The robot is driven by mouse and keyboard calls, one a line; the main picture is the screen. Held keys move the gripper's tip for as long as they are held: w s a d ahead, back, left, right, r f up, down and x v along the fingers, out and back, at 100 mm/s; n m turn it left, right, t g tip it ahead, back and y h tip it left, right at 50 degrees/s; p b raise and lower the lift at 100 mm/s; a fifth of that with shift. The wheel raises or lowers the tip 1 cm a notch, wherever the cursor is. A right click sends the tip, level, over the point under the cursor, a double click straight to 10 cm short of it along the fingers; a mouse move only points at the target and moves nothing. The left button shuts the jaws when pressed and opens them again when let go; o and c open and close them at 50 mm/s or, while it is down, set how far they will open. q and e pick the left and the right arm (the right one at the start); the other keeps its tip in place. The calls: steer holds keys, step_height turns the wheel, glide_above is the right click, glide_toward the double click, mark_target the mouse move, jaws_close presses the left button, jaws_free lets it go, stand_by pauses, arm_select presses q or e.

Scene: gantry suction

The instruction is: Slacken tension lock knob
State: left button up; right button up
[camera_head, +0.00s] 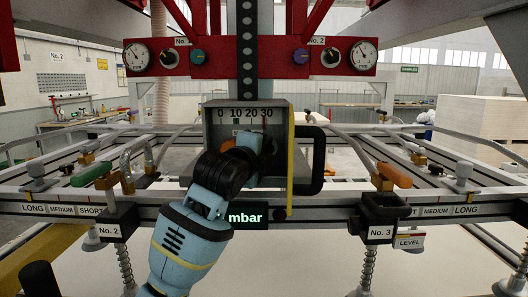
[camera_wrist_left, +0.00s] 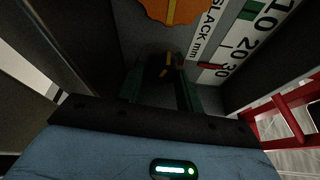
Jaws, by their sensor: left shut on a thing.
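In the left wrist view, a small dark knob (camera_wrist_left: 168,66) with a yellow mark sits between the fingertips of my left gripper (camera_wrist_left: 162,80), which is shut on it. I take it for the tension lock knob; its shape is mostly hidden in shadow. An orange scalloped disc (camera_wrist_left: 174,9) with a yellow line is just beyond it. A white scale (camera_wrist_left: 225,50) marked SLACK mm is beside them, with a red pointer (camera_wrist_left: 211,66) near 30. In the head view, my left gripper (camera_head: 262,141) is inside the grey box (camera_head: 213,128), largely hiding the knob. My right gripper is not in view.
The box has side walls close around my gripper, and a black handle (camera_head: 312,160) on its right. A rail (camera_head: 330,205) with clamps and levers crosses below. A red panel (camera_head: 215,58) with gauges hangs above.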

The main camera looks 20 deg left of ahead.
arm_select(q)
steer(key=shift+f, duration=0.1)
steer(key=o, duration=1)
